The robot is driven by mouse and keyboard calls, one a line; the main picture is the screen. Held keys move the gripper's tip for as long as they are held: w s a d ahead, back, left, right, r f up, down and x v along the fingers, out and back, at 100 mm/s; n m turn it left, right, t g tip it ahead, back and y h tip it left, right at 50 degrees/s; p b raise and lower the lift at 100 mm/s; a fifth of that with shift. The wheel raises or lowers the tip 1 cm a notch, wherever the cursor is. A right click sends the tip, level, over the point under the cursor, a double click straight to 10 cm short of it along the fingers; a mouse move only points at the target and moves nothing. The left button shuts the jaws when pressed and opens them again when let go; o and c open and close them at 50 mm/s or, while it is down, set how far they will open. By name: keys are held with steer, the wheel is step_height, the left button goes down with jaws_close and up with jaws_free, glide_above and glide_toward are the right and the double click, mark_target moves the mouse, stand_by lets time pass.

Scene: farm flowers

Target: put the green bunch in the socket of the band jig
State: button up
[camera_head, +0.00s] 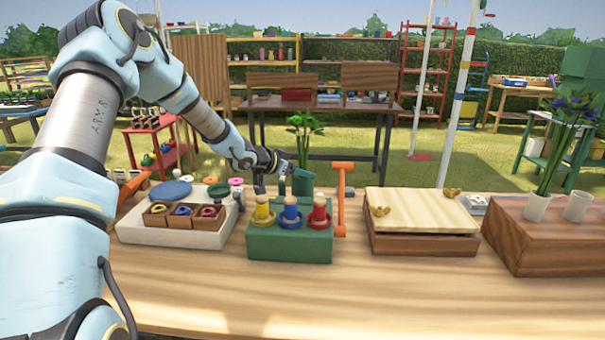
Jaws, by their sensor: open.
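A leafy green bunch (304,128) stands upright behind the green block, its stems going down to a green holder (302,182). I cannot tell whether the stems are inside the holder or behind it. A green block (290,243) carries a yellow, a blue and a red spool-like piece, each in a ring; it looks like the band jig, but I cannot be sure. No empty socket is clear to see. My gripper (270,181) is open, just left of the bunch's stems and above the back of the table. Nothing shows between its fingers.
A white board (142,232) with a wooden tray of coloured rings lies left. An orange upright (341,200) stands right of the holder. Further right are a lidded wooden box (420,243) and a brown block (515,240) with white cups and purple flowers. The table front is clear.

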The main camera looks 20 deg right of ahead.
steer(key=v, duration=1.2)
steer(key=s+a+f+n+t+y, duration=0.15)
steer(key=a+n+y, duration=0.3)
steer(key=a, duration=0.65)
steer(key=s+a+f+n+t+y, duration=0.1)
steer(key=s+a+n+y, duration=0.3)
steer(key=a, duration=0.8)
steer(key=s+a+n+g+y, duration=0.1)
steer(key=s+a+n+g, duration=0.1)
steer(key=s+a, duration=0.2)
steer(key=s+a+n+g+y, duration=0.2)
steer(key=s+a, duration=0.3)
steer(key=s, duration=0.6)
steer(key=shift+n, duration=0.55)
